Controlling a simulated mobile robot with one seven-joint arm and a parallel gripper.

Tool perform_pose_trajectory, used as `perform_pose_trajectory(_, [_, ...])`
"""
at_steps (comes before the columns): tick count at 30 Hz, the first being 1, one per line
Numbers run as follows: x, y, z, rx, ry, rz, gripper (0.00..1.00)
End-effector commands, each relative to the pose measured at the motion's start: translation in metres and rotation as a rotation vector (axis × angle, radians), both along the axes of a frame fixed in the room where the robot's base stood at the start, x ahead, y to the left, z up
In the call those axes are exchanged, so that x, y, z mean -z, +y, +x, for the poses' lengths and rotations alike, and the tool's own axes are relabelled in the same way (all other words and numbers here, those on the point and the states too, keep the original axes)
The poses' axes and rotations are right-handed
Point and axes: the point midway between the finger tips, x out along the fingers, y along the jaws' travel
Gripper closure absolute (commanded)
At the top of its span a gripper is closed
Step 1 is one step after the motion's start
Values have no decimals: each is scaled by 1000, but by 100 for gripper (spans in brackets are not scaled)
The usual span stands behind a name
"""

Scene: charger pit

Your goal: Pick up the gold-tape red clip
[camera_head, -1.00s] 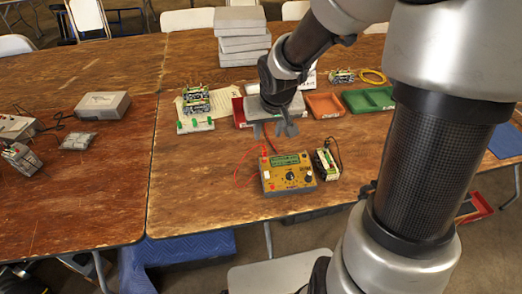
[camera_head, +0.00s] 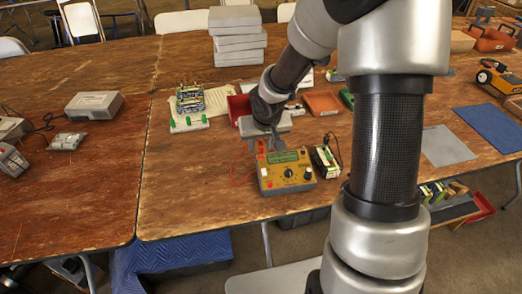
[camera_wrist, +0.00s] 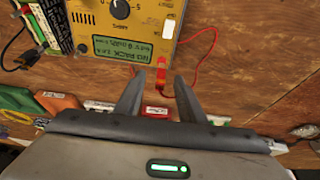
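A red clip (camera_wrist: 161,74) stands at the edge of the yellow charger box (camera_wrist: 100,18), with a red lead running from it; gold tape on it is too small to make out. My gripper (camera_wrist: 158,84) is open, with one finger on each side of the red clip. Whether the fingers touch it I cannot tell. In the head view my gripper (camera_head: 264,147) points down at the back edge of the charger box (camera_head: 286,183), which has a green display and a dial.
A small battery-like block (camera_head: 325,161) with a black lead stands right of the charger. A green-clipped board (camera_head: 190,122), a red tray (camera_head: 239,108) and an orange tray (camera_head: 321,103) lie behind.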

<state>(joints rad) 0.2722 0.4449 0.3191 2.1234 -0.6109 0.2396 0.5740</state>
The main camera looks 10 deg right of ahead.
Motion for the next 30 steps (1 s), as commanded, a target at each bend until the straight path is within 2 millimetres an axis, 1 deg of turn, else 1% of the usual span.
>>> perform_pose_trajectory(5, [-1, 0, 0, 0, -1, 0, 64])
perform_pose_trajectory(9, [-1, 0, 0, 0, -1, 0, 88])
perform_pose_trajectory(11, [-1, 0, 0, 0, -1, 0, 98])
perform_pose_trajectory(12, [-1, 0, 0, 0, -1, 0, 99])
perform_pose_trajectory(19, [-1, 0, 0, 0, -1, 0, 99])
perform_pose_trajectory(22, [-8, -1, 1, 0, -2, -1, 99])
perform_pose_trajectory(26, [-31, -1, 1, 1, -5, -1, 99])
perform_pose_trajectory(30, [-61, -1, 1, 1, -6, -1, 99])
